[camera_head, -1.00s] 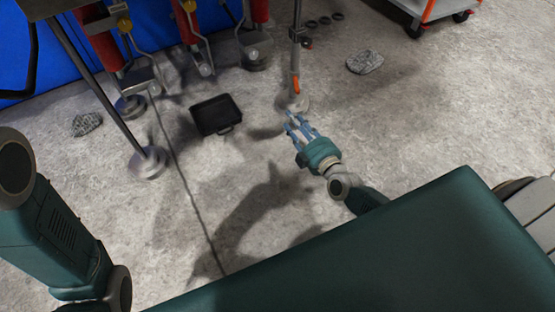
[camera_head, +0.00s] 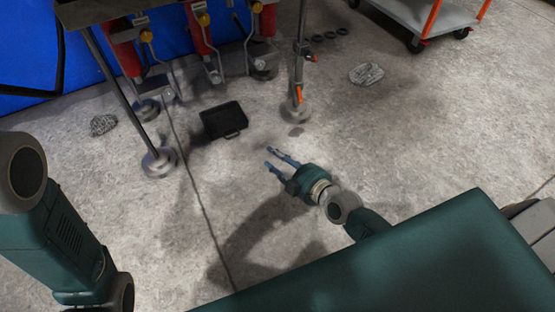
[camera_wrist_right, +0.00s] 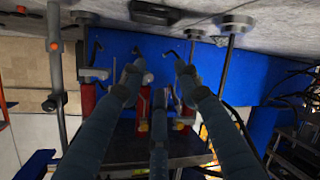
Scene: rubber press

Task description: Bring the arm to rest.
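My right gripper (camera_head: 277,160) is in the middle of the head view, over the grey floor. Its bluish fingers stand apart with nothing between them. In the right wrist view the gripper's fingers (camera_wrist_right: 158,68) also spread apart and empty, pointing toward the blue panel and the red cylinders. My right arm (camera_head: 345,210) reaches out from beyond the teal body part at the lower right. My left arm (camera_head: 60,235) shows at the left edge, bent down; its gripper is out of view.
A press frame with red cylinders (camera_head: 123,55) stands at the upper left on round metal feet (camera_head: 159,162). A black tray (camera_head: 223,121) lies on the floor. A post with an orange clip (camera_head: 298,95) stands beyond my right gripper. A cart (camera_head: 430,15) is at upper right.

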